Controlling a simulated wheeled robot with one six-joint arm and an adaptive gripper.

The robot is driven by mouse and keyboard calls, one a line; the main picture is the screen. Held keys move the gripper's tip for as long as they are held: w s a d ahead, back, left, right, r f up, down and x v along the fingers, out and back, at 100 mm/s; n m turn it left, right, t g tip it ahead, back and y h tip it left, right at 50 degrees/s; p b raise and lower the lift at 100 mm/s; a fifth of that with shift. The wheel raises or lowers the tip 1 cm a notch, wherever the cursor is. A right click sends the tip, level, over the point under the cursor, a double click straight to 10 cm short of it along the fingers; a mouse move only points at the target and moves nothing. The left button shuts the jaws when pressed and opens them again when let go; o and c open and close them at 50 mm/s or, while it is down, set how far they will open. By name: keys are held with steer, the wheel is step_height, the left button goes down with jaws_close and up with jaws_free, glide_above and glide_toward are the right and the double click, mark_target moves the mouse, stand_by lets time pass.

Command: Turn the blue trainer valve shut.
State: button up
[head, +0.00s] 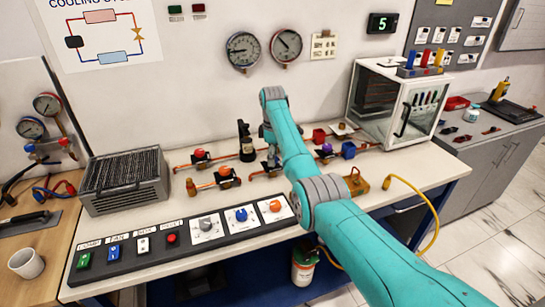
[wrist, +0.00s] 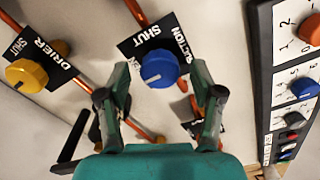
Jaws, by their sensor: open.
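The blue trainer valve (wrist: 160,68) is a round blue knob with a white pointer line. It sits on a copper pipe beside a black label reading SHUT and, partly hidden, "...CTION". The pointer line points to the left, not up at the word SHUT. My gripper (wrist: 160,92) is open, with one finger on either side of the knob in the wrist view. I cannot tell whether the fingers are level with the knob; no contact shows. In the head view my arm hides this valve and most of the gripper.
A yellow DRIER valve (wrist: 27,75) is to the left in the wrist view. A switch panel (head: 185,236) runs along the bench's front edge. A black upright fitting (head: 246,142) and red-knobbed valve (head: 200,154) stand near the arm. A glass cabinet (head: 373,95) is at right.

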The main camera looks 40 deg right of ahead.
steer(key=shift+f, duration=0.2)
steer(key=c, duration=1.1)
steer(key=shift+c, duration=0.2)
